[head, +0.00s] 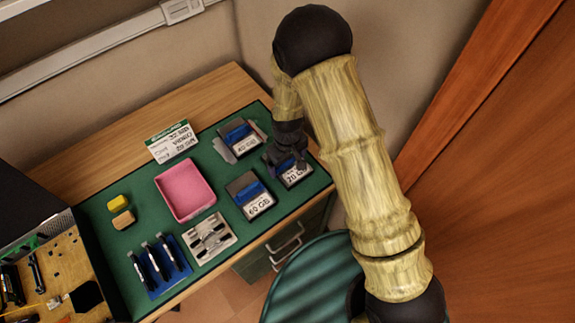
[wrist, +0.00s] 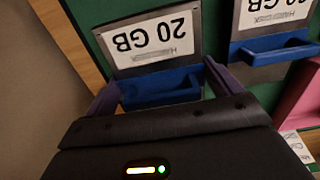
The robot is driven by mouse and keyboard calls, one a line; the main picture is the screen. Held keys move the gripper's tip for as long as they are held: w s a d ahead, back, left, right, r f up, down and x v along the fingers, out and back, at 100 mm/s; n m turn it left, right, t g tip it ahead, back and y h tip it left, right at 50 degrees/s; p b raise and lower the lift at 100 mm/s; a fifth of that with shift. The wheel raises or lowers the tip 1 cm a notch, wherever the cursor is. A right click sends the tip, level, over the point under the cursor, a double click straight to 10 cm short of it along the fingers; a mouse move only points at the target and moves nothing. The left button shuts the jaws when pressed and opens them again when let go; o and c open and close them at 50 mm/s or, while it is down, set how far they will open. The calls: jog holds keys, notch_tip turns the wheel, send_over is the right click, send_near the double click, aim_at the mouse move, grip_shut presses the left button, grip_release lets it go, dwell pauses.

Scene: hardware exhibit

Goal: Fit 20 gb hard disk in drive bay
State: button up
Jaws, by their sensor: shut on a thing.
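The 20 GB hard disk (head: 297,177) is a grey plate with a white label and a blue handle, at the right end of the green mat (head: 143,240). It also shows in the wrist view (wrist: 115,62), its label upside down. My gripper (head: 287,160) is shut on its blue handle, with a finger on each side (wrist: 160,88). The disk appears to be at mat level; I cannot tell whether it is lifted. An open computer case (head: 28,222) stands at the left edge; I cannot make out its drive bay clearly.
A 40 GB disk (head: 240,143) and a 60 GB disk (head: 258,207) lie close to the 20 GB one. A pink tray (head: 186,188), tool holders (head: 205,250), yellow blocks (head: 118,203) and a standing sign (head: 172,143) occupy the mat. A teal ribbed stool (head: 310,275) is in front.

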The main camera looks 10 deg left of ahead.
aim_at(287, 163)
jog(key=shift+f+p, duration=0.4)
jog(key=shift+f, duration=1.15)
jog(key=shift+f, duration=0.15)
jog(key=o, duration=0.5)
jog(key=shift+f, duration=0.1)
notch_tip(287, 163, up, 18)
jog(key=b, duration=0.3)
jog(key=shift+w+f, duration=0.1)
jog(key=shift+f, duration=0.15)
